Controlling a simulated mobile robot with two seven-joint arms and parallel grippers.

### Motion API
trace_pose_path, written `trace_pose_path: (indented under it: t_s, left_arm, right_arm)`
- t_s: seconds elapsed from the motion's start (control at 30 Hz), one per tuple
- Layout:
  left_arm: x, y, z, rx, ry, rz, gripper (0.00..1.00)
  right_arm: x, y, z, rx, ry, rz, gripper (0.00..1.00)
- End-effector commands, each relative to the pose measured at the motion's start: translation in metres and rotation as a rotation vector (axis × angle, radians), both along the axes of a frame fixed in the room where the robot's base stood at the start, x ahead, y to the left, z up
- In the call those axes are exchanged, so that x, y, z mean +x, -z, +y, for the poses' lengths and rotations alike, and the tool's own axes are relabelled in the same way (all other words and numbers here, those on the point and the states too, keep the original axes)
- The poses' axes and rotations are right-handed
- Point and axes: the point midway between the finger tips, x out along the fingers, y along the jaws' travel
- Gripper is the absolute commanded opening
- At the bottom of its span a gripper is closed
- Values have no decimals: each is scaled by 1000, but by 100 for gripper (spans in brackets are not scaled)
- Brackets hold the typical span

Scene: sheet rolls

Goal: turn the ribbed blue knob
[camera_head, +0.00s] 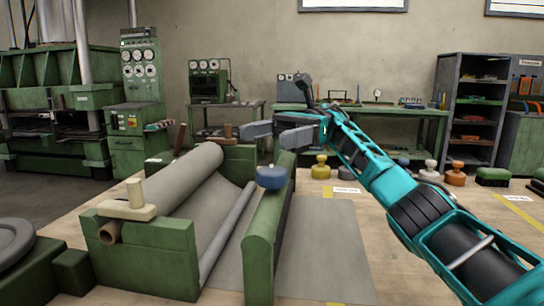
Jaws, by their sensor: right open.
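The blue knob (272,179) sits on top of the near-right green side of the roll stand (262,240); its ribs are too small to make out. My right gripper (268,133) comes in from the right on its teal arm. It is open and empty, with its grey fingers pointing left. In the picture it is above the blue knob, apart from it; how far apart in depth I cannot tell. My left gripper is not in view.
A grey sheet roll (176,185) lies in the stand, with a cream handle (128,205) at its near end. A yellow knob (321,167), a white one (428,170) and an orange one (456,174) stand behind on the wooden table.

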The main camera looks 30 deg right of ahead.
Motion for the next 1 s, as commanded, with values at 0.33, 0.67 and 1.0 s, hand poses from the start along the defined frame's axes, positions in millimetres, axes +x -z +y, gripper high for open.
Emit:
trace_pose_path:
  t_s: [0.33, 0.67, 1.0]
  left_arm:
    - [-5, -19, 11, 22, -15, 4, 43]
    - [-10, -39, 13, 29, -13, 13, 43]
    - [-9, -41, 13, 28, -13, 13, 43]
  right_arm:
    - [0, -95, 1, -2, 0, -1, 79]
    - [0, -136, 0, 0, -1, 0, 79]
    - [0, -137, 1, 0, -1, 0, 79]
